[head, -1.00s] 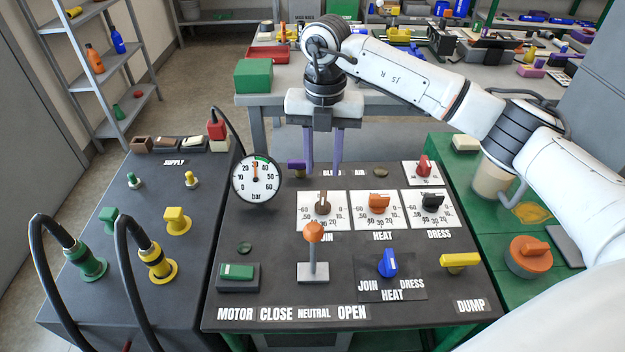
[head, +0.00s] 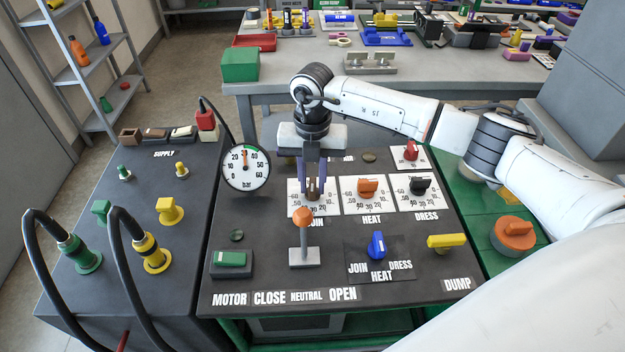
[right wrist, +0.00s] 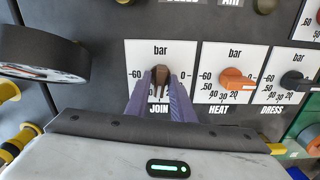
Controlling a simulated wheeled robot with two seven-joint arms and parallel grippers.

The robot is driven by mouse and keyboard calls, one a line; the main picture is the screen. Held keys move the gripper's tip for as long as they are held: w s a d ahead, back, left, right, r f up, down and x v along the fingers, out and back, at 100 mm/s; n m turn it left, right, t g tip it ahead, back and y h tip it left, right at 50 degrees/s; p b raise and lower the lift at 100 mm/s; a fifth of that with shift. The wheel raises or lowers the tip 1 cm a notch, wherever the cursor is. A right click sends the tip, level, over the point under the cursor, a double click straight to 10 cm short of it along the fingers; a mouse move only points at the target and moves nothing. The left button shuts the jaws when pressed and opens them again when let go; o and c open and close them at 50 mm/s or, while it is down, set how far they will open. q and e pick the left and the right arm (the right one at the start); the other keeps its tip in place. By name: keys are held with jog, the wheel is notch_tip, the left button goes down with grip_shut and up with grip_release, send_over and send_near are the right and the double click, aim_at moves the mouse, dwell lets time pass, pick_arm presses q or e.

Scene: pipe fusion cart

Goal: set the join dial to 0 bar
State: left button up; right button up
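The join dial is a brown knob on a white scale plate (head: 296,207) marked from 60 to 0 bar, above the word JOIN. In the right wrist view its knob (right wrist: 161,73) stands roughly upright, between the 60 at left and the 0 at right; its exact reading is hidden. My right gripper (head: 313,194) is down at this dial, with its purple fingers closed in on both sides of the knob. The fingertips (right wrist: 160,82) hide its sides and the lower numbers. My left gripper is in no view.
The heat dial (head: 368,186) with an orange knob and the dress dial (head: 420,185) stand just right. An orange-topped lever (head: 303,235) rises close in front of the join dial. A round bar gauge (head: 245,168) stands at left, its needle near 20-30.

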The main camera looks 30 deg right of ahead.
grip_shut()
